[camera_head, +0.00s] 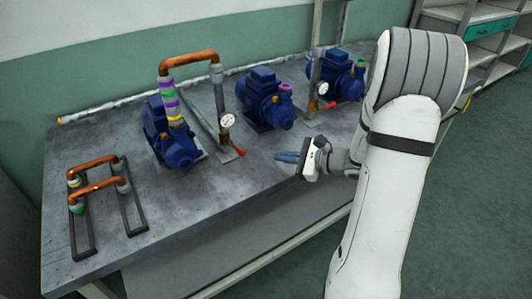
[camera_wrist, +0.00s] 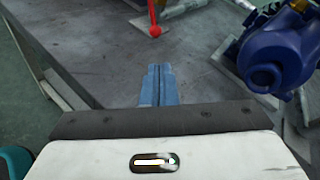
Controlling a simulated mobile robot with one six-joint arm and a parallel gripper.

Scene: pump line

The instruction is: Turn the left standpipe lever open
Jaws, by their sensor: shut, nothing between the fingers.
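The left standpipe (camera_head: 220,100) rises from the bench beside the left pump, with a round gauge on it. Its red lever (camera_head: 238,150) sits low near the base and points toward the bench's front. The red lever also shows at the top of the wrist view (camera_wrist: 154,20), partly cut off by the frame edge. My gripper (camera_head: 276,156) has blue fingers that are shut and empty. In the head view it is right of the lever, with a gap between them. In the wrist view the fingertips (camera_wrist: 158,68) point toward the lever and do not touch it.
Blue pumps (camera_head: 264,100) stand along the bench (camera_head: 190,215); the middle one is close on the right in the wrist view (camera_wrist: 272,55). Another standpipe with a red lever (camera_head: 330,105) stands further right. Copper pipes in a rack (camera_head: 98,176) lie at left. The front bench is clear.

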